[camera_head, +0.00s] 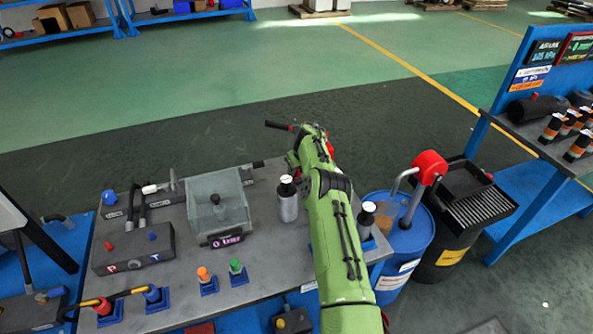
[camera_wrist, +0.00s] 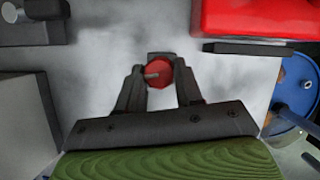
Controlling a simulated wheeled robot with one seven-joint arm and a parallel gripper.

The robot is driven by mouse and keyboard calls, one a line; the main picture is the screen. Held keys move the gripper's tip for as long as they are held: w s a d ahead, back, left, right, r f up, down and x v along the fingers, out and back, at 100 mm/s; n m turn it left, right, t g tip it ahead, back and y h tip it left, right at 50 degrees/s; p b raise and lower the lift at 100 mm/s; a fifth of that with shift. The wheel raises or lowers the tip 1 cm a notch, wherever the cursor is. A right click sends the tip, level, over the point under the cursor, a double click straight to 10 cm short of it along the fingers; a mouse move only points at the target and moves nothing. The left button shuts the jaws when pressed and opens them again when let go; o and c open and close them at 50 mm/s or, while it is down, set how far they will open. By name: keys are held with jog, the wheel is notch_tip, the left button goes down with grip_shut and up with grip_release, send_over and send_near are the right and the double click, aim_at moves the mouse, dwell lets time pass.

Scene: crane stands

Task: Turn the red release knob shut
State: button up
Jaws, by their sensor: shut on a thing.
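The red release knob (camera_wrist: 158,73) is a small round knob with a pale pin or mark across its face. It sits on a dark block on the grey bench top (camera_wrist: 110,45) in the wrist view. My gripper (camera_wrist: 159,77) has its two dark fingers on either side of the knob, shut on it. In the head view my green arm reaches over the right part of the bench. It hides the knob and my fingertips there.
A red block (camera_wrist: 255,16) stands close to the right of my gripper. A grey box (camera_wrist: 22,115) stands to the left. A blue drum (camera_head: 402,240) with a red-topped pump (camera_head: 430,165) is right of my arm. A silver bottle (camera_head: 288,203) stands left of my arm.

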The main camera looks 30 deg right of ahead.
jog(key=shift+n, duration=0.7)
jog(key=shift+y, duration=0.3)
jog(key=o, duration=1)
jog(key=shift+o, duration=0.2)
jog(key=v, duration=1.5)
jog(key=shift+r, duration=0.35)
jog(key=shift+n, duration=0.4)
